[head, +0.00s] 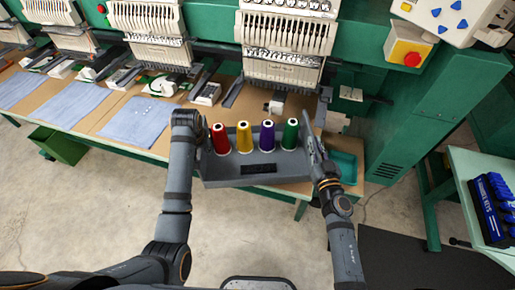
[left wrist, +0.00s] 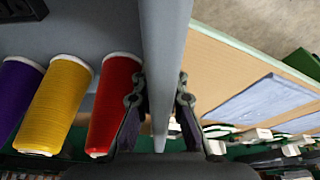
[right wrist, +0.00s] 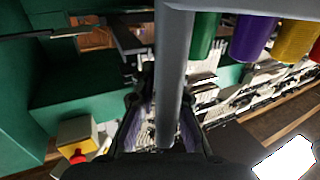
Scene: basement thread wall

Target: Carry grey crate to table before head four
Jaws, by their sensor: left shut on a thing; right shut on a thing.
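The grey crate (head: 258,181) hangs between my two arms at the front edge of the long wooden table (head: 130,128), before the rightmost embroidery head (head: 285,45). It holds a red (head: 220,139), a yellow (head: 244,138), a purple (head: 267,137) and a green (head: 290,135) thread cone, all upright. My left gripper (left wrist: 160,110) is shut on the crate's left wall. My right gripper (right wrist: 165,110) is shut on its right wall. In the head view, my wrists partly hide both crate ends. Whether the crate touches the table cannot be told.
Blue cloths (head: 140,117) lie on the table to the left. A red stop button (head: 411,59) sits on a yellow box at upper right. A green side table (head: 480,165) with a blue rack (head: 492,202) stands at right. A teal tray (head: 345,167) is beside my right gripper.

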